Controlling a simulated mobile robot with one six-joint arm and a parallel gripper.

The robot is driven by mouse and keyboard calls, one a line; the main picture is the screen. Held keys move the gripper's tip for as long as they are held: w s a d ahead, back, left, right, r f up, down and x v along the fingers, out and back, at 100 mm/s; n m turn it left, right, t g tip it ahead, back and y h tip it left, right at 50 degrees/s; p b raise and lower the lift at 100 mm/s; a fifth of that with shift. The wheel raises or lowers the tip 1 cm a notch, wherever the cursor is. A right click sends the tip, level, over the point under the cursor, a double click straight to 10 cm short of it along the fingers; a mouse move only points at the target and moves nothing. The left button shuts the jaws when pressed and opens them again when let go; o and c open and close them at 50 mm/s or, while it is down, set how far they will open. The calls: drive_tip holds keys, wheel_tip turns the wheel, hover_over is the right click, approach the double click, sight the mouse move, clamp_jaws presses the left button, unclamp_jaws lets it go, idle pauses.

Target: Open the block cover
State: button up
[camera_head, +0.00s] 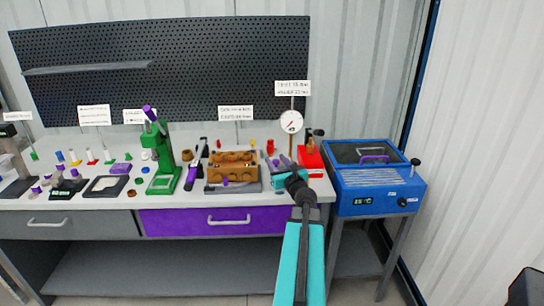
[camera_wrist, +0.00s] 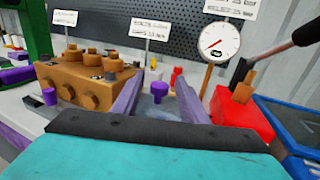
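The brown pump block (camera_head: 233,158) sits on a dark tray on the bench, with round plugs and bolt heads on it. It also shows at the left in the wrist view (camera_wrist: 85,75), with a small purple knob (camera_wrist: 49,96) near its lower left. I cannot tell which part is the cover. My gripper (camera_head: 285,162) is to the right of the block and apart from it. In the wrist view its two purple fingers are spread with a gap (camera_wrist: 158,104). Another purple knob (camera_wrist: 158,90) on a grey-blue piece shows between them, partly hidden below.
A red stand (camera_head: 310,158) and a round gauge (camera_head: 291,122) are just beyond my gripper. The blue oven-like box (camera_head: 375,180) is at the right. A black and purple tool (camera_head: 195,168) and a green press (camera_head: 161,160) stand left of the block.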

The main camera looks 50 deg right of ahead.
drive_tip(key=shift+p+x, duration=0.4)
drive_tip(key=shift+x, duration=2.1)
clamp_jaws()
